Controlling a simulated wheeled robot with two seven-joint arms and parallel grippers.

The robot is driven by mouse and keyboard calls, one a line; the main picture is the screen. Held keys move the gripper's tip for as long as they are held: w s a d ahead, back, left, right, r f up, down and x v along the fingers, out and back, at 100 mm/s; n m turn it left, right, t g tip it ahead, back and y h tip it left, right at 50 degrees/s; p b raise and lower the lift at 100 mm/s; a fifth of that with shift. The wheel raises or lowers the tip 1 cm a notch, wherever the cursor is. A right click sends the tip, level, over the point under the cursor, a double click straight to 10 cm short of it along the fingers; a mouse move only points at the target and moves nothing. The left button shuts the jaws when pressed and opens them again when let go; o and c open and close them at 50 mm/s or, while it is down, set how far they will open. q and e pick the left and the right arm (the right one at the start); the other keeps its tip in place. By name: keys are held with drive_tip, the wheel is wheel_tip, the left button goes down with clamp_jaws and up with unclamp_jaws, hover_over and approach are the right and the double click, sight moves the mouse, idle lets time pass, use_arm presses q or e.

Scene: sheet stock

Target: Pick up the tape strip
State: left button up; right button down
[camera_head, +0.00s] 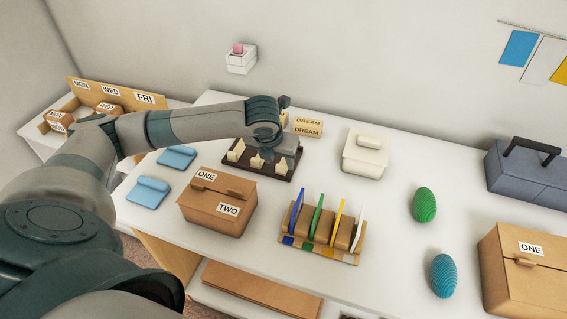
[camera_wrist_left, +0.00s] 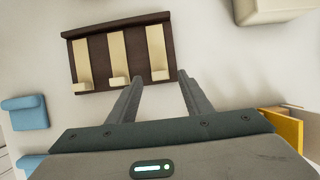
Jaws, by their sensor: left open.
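A dark brown board (camera_head: 279,172) lies on the white table and also shows in the left wrist view (camera_wrist_left: 129,69). Three cream strips with raised end tabs lie side by side on it, the left (camera_wrist_left: 80,59), middle (camera_wrist_left: 117,55) and right (camera_wrist_left: 156,42) ones. They look like the tape strips. My left gripper (camera_wrist_left: 157,79) is open and empty, its fingertips by the near edge of the board, around the right strip's tab end in the picture. In the head view my left arm hides part of the board. My right gripper is not in view.
Two blue pads (camera_head: 148,192), a cardboard box labelled ONE and TWO (camera_head: 216,213), a rack of coloured sheets (camera_head: 320,238) and a cream box (camera_head: 365,155) surround the board. Green (camera_head: 425,204) and blue (camera_head: 443,276) eggs stand right. Bare table lies between them.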

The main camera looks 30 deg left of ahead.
sight(281, 166)
use_arm(q)
drive_tip(key=shift+p+x, duration=0.35)
drive_tip(key=shift+x, duration=1.3)
drive_tip(key=c, duration=1.1)
